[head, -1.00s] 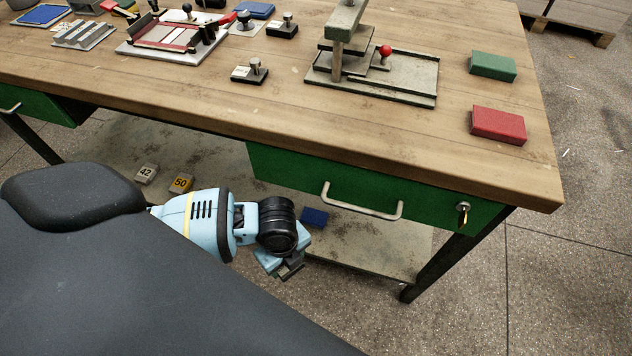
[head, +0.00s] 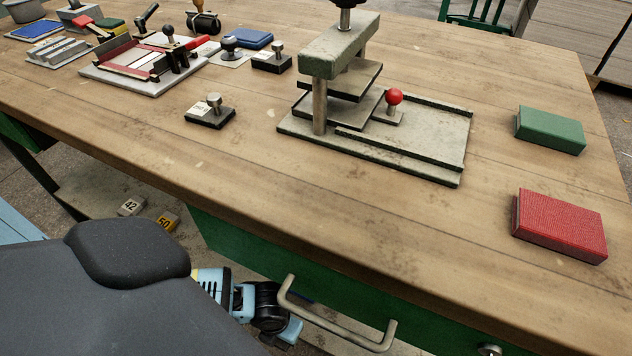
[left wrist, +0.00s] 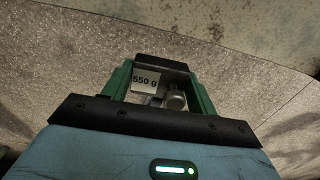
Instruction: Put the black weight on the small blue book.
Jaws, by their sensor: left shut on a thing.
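My left gripper (left wrist: 157,88) is shut on a black weight (left wrist: 160,62) with a white "550 g" label and a metal knob, seen in the left wrist view. In the head view this gripper is low beside the green drawer front, and its fingers and the weight cannot be made out. A small blue book lay on the lower shelf in the earlier head frame; now the drawer and handle hide nearly all of it. Another blue book (head: 248,38) lies on the tabletop. Two more black weights (head: 210,113) (head: 272,60) stand on the tabletop. My right gripper is not in view.
The drawer handle (head: 335,318) sticks out close to my left arm, under the tabletop edge. Number blocks (head: 131,206) (head: 167,221) are on the lower shelf. A press (head: 340,90), a green book (head: 550,129) and a red book (head: 560,224) stand on the tabletop.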

